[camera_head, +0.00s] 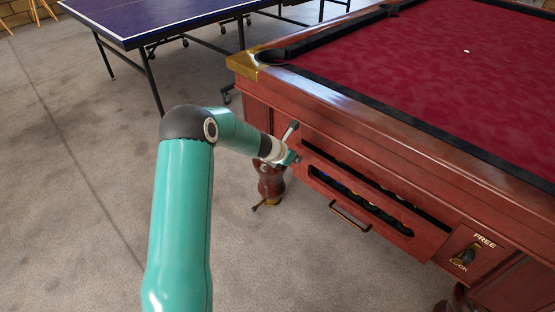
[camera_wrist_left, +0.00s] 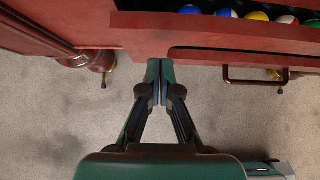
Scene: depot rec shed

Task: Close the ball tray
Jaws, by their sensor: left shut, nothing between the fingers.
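The ball tray (camera_head: 388,226) is a reddish wooden drawer in the side of the pool table, and it stands out from the table with a dark gap behind its front. Several coloured balls lie in it, and its front has a bar handle (camera_head: 350,215). The tray front (camera_wrist_left: 240,56) and handle (camera_wrist_left: 255,81) also show at the right of the left wrist view. My left gripper (camera_head: 293,158) is at the left end of the tray. In the left wrist view its fingertips (camera_wrist_left: 160,72) are together and empty, close to the tray's left front corner; contact is unclear. My right gripper is out of view.
The pool table (camera_head: 400,135) has red cloth and a turned leg (camera_head: 270,182) below my left gripper. A FREE/LOCK knob (camera_head: 468,255) sits right of the tray. A blue table-tennis table (camera_head: 150,18) stands behind. The carpet at left is clear.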

